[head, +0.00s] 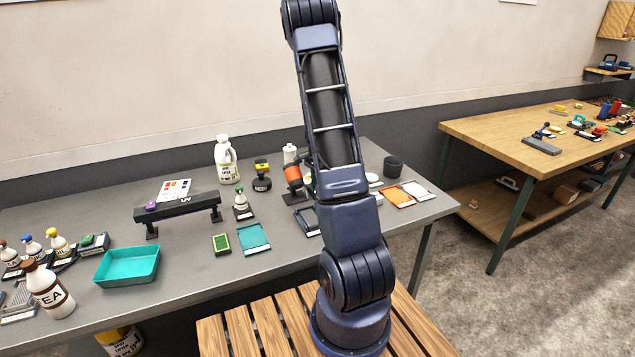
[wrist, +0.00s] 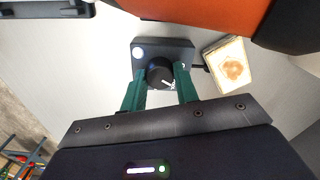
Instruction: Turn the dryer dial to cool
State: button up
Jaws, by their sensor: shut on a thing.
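The dryer dial (wrist: 160,76) is a round black knob with a white mark, on a dark control box (wrist: 183,48) in the wrist view. My gripper (wrist: 161,86) has its two green fingers on either side of the dial and is shut on it. The box has a pale round light or button at its left. The orange dryer body (wrist: 225,14) with a black part fills the top right of the wrist view. In the head view the orange dryer (head: 293,174) shows partly behind my arm. My gripper and the dial are hidden there. I cannot read the dial's setting.
A framed tile with an orange-brown stain (wrist: 231,65) lies right of the control box. In the head view, the grey table (head: 190,270) also holds a teal tray (head: 128,266), a black UV bar (head: 178,207), a white jug (head: 226,160) and several bottles.

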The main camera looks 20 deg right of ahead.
jog(key=shift+m, duration=1.9)
jog(key=o, duration=1)
notch_tip(320, 180, up, 11)
jog(key=shift+f, duration=0.1)
